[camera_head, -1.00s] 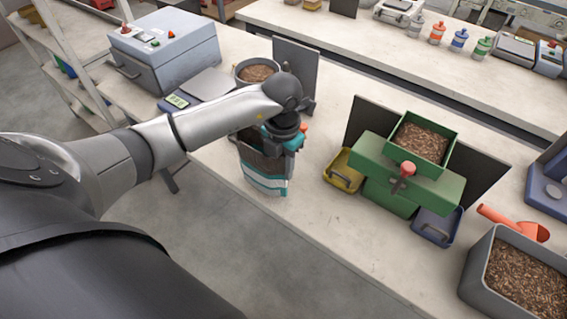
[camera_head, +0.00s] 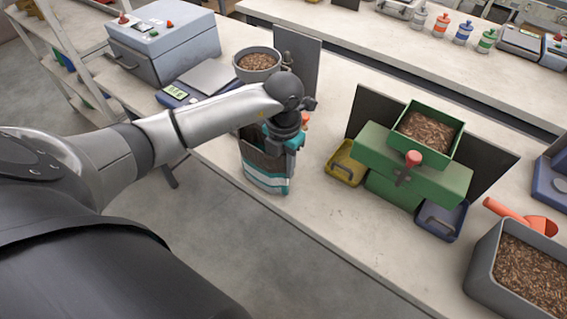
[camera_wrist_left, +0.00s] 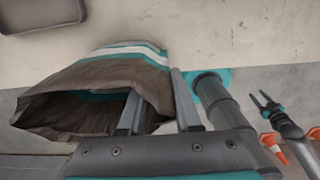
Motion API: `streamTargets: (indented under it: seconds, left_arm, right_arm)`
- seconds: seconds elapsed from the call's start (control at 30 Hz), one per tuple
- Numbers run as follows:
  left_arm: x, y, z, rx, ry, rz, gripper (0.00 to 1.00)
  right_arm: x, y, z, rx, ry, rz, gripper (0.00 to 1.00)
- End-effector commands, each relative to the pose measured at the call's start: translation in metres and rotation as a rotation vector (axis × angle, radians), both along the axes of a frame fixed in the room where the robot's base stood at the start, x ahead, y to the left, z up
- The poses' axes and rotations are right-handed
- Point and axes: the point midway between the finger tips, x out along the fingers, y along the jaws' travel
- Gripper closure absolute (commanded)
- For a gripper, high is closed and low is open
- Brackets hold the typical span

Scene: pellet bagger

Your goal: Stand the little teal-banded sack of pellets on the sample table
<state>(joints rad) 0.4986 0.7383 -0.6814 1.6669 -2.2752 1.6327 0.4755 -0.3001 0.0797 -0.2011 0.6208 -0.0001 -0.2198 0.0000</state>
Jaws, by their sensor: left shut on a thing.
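The small sack of pellets (camera_head: 267,172) is brown with teal and white bands. My left gripper (camera_head: 283,143) is shut on its upper rim and holds it upright near the front edge of the near bench (camera_head: 330,225). Whether its base touches the bench is unclear. In the left wrist view the sack (camera_wrist_left: 85,88) has its mouth open, with the left gripper's fingers (camera_wrist_left: 157,105) at its rim; the contents are not visible. My right gripper (camera_wrist_left: 264,101) shows small in the wrist view, its prongs apart and empty. No table is marked as the sample table.
A green pellet machine (camera_head: 410,170), a yellow tray (camera_head: 345,163) and a blue tray (camera_head: 441,220) stand right of the sack. A scale (camera_head: 200,80) and pellet bowl (camera_head: 257,62) are behind my arm. A second bench (camera_head: 400,48) with bottles is at the back.

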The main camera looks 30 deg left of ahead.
Motion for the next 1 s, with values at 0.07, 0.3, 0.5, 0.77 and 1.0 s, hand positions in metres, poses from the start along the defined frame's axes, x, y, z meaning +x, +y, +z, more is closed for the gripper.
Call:
streamTargets:
  seconds: [0.07, 0.3, 0.5, 0.77, 1.0]
  left_arm:
    - [0.0, 0.0, -0.001, 0.0, 0.0, 0.001, 0.62]
    - [0.0, 0.0, 0.0, 0.0, 0.0, 0.0, 0.35]
    - [0.0, 0.0, 0.0, 0.0, 0.0, 0.0, 0.33]
    - [0.001, 0.001, 0.017, 0.002, -0.004, -0.001, 0.33]
    - [0.002, 0.001, 0.072, 0.001, -0.007, 0.0, 0.33]
  right_arm:
    - [0.0, 0.0, 0.0, -0.001, -0.001, 0.0, 0.5]
    - [0.001, 0.0, 0.0, -0.001, -0.001, -0.001, 0.5]
    - [0.001, -0.001, 0.0, -0.001, -0.001, -0.001, 0.5]
    - [0.001, -0.001, 0.001, -0.001, 0.0, -0.001, 0.5]
    - [0.0, -0.001, 0.002, -0.002, 0.0, -0.002, 0.5]
